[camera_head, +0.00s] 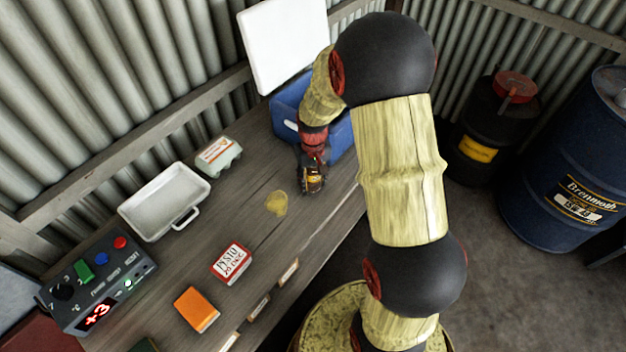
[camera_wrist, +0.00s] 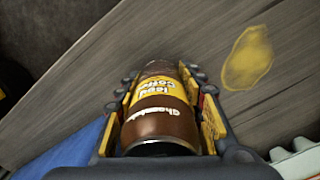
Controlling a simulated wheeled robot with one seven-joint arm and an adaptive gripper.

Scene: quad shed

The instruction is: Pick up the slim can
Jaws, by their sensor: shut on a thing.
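The slim can (camera_wrist: 160,108) is brown and yellow with lettering on its side. In the wrist view it lies between the two fingers of my gripper (camera_wrist: 163,100), which is shut on it. In the head view my gripper (camera_head: 312,182) is over the wooden bench near its right edge, and the can (camera_head: 313,180) shows only as a small dark and yellow patch between the fingers. I cannot tell whether the can still touches the bench.
A blue cooler (camera_head: 288,118) with a raised white lid (camera_head: 283,45) stands behind my gripper. On the bench are a yellow stain (camera_head: 277,203), an egg carton (camera_head: 218,156), a white dish (camera_head: 150,215), a red and white box (camera_head: 231,263), an orange block (camera_head: 196,309) and a control box (camera_head: 97,283).

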